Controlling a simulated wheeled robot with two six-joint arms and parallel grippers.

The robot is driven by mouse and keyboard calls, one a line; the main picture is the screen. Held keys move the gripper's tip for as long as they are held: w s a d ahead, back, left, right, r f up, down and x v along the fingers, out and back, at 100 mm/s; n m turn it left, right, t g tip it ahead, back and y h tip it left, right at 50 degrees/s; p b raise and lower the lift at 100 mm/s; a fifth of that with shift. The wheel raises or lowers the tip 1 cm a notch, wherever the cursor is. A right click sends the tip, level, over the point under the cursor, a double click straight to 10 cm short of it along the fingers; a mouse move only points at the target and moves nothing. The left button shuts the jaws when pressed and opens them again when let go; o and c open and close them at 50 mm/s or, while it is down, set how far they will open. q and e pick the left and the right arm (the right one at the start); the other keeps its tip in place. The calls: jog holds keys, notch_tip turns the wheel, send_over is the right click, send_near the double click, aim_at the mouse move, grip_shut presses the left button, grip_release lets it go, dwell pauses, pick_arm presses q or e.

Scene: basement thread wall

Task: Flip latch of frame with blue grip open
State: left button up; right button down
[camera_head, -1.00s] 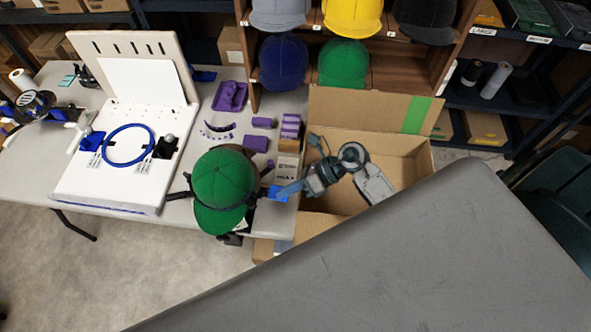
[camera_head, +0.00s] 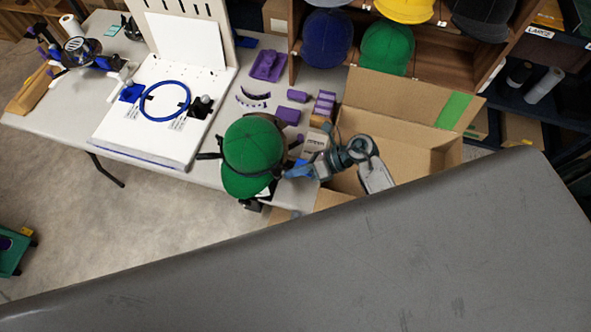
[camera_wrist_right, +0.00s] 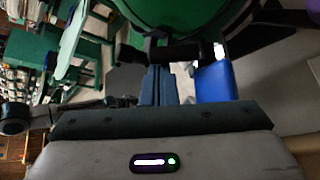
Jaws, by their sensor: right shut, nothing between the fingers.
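A green cap (camera_head: 253,153) sits on a dark frame at the table's front edge. In the right wrist view the cap (camera_wrist_right: 180,12) fills the top. The frame's blue grip (camera_wrist_right: 214,82) stands just right of my fingers there. A black bar of the frame (camera_wrist_right: 170,52), perhaps the latch, crosses just ahead of the fingertips; I cannot tell whether they touch it. My right gripper (camera_head: 290,171) is shut and empty, pointing left at the frame's right side. It also shows in the right wrist view (camera_wrist_right: 158,70). In the head view it overlaps the grip. My left gripper is out of view.
A white hooping station (camera_head: 150,135) with a blue ring (camera_head: 165,101) stands left on the table (camera_head: 60,125). Purple parts (camera_head: 268,65) lie behind the cap. An open cardboard box (camera_head: 425,155) is right, under my arm. Caps fill the shelf behind.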

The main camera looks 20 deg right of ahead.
aim_at(286, 166)
jog(key=shift+w+d+r+m+g+y+b, duration=0.15)
jog(key=shift+m+g+y+b, duration=0.25)
jog(key=y+b, duration=0.1)
jog(key=b, duration=0.1)
jog(key=w+d+m+b, duration=0.1)
jog(key=b, duration=0.1)
jog(key=shift+w+d+r+m+g+y, duration=0.1)
jog(key=shift+w+r+m+g+y, duration=0.1)
jog(key=shift+r+m+g+y, duration=0.15)
jog(key=shift+w+d+r+m+g+y+b, duration=0.1)
jog(key=shift+w+d+m+g+y+b, duration=0.15)
jog(key=shift+m+y+b, duration=0.45)
jog(key=b, duration=0.2)
jog(key=shift+w+d+r+n+b, duration=0.1)
jog(key=shift+w+d+n+b, duration=0.2)
jog(key=shift+w+b, duration=0.1)
jog(key=shift+r, duration=0.2)
jog(key=d+r+b, duration=0.2)
jog(key=d+b, duration=0.1)
jog(key=d, duration=0.7)
jog(key=shift+s+d, duration=0.3)
